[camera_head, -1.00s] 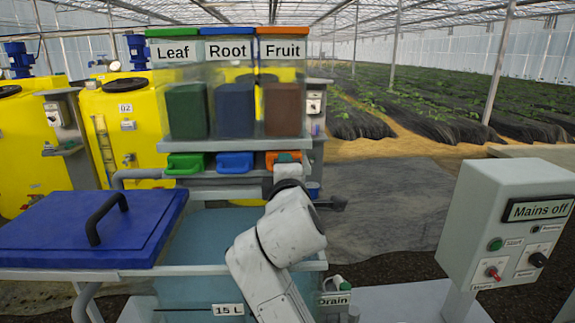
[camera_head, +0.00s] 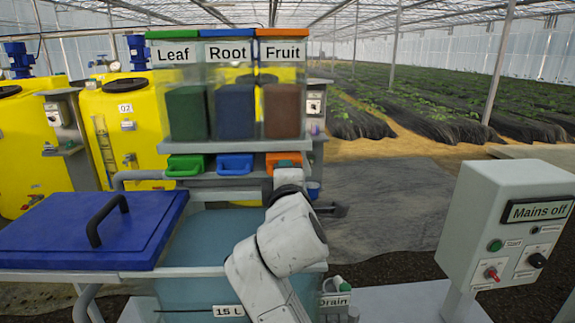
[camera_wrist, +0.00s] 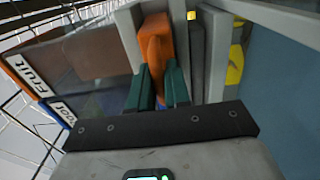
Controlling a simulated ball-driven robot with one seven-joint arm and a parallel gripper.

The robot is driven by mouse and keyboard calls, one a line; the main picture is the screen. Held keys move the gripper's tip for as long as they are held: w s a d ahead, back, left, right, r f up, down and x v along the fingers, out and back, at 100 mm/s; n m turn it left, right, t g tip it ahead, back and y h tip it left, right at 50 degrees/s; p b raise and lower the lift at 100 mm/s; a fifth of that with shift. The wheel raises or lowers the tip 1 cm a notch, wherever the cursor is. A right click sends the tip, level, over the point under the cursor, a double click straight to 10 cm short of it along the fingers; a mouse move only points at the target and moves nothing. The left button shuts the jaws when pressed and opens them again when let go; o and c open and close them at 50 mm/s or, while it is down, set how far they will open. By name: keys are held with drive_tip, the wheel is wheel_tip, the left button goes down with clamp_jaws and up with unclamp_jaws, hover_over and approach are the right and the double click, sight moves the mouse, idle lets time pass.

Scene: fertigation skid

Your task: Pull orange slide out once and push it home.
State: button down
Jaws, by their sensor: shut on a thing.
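The orange slide (camera_head: 284,160) sits at the right end of the row of slides, under the Fruit hopper (camera_head: 282,110). Its front stands out from the shelf, towards me. My gripper is at its front, mostly hidden behind my own wrist in the head view. In the wrist view my gripper's two green fingers (camera_wrist: 158,84) are shut on the orange slide (camera_wrist: 155,42), one on each side. How far the slide is out of its housing is hard to tell.
The green slide (camera_head: 185,166) and blue slide (camera_head: 235,164) are to the left. The Mains off box (camera_head: 495,225) stands at right, apart from my arm.

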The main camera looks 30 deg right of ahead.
drive_tip(key=p+v, duration=0.1)
drive_tip(key=v, duration=0.4)
drive_tip(key=shift+s+a+f, duration=0.1)
drive_tip(key=shift+s+a, duration=0.05)
drive_tip(key=shift+s, duration=0.1)
idle(0.4)
drive_tip(key=x, duration=0.6)
drive_tip(key=shift+w+d+p, duration=0.2)
drive_tip(key=shift+w+p, duration=0.15)
drive_tip(key=shift+p, duration=0.05)
drive_tip(key=c, duration=1)
unclamp_jaws()
drive_tip(key=shift+s+a, duration=0.1)
drive_tip(key=p+v, duration=0.2)
drive_tip(key=v, duration=0.5)
